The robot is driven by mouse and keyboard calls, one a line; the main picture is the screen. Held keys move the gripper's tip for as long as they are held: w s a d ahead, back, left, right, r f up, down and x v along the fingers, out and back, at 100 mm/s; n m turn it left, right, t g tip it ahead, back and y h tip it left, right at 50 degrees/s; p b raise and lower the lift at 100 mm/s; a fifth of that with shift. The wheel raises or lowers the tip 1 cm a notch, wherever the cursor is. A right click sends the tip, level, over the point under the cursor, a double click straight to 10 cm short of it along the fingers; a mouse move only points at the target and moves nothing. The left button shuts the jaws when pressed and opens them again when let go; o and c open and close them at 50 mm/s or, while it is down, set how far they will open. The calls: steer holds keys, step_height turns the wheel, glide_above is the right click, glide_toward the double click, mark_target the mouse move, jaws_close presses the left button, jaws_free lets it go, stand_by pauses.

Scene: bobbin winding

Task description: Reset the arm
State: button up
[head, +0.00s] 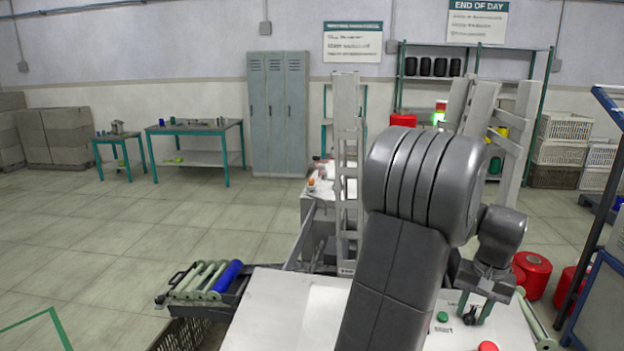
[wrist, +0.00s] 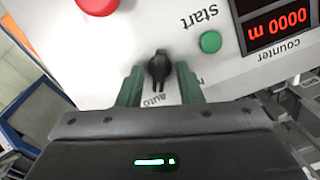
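My gripper (wrist: 160,82) is open. Its two green fingers stand on either side of a black selector knob (wrist: 159,68) on a pale control panel (wrist: 130,45), with a gap on each side. The word "auto" shows by the knob; another label is partly hidden by a finger. In the head view my gripper (head: 477,308) is low on the right, over the panel, beside a green start button (head: 443,317). My own arm hides much of the machine behind it.
In the wrist view, a green button (wrist: 211,42), a red button (wrist: 98,4) and a counter reading 0000 m (wrist: 277,24) are near my fingers. A roller tray with a blue roll (head: 228,276) is at left. Open floor lies beyond; red spools (head: 532,274) stand at right.

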steer(key=n+b, duration=0.1)
steer(key=n, duration=0.1)
steer(key=n+h+b, duration=0.1)
steer(key=n, duration=0.2)
steer(key=shift+a+f+n+b, duration=0.1)
steer(key=shift+a+n+b, duration=0.1)
steer(key=shift+n+b, duration=0.1)
steer(key=shift+a+n+h+b, duration=0.1)
steer(key=shift+n+h+b, duration=0.2)
steer(key=shift+n+b, duration=1.05)
steer(key=shift+n+p, duration=0.4)
steer(key=shift+n, duration=0.05)
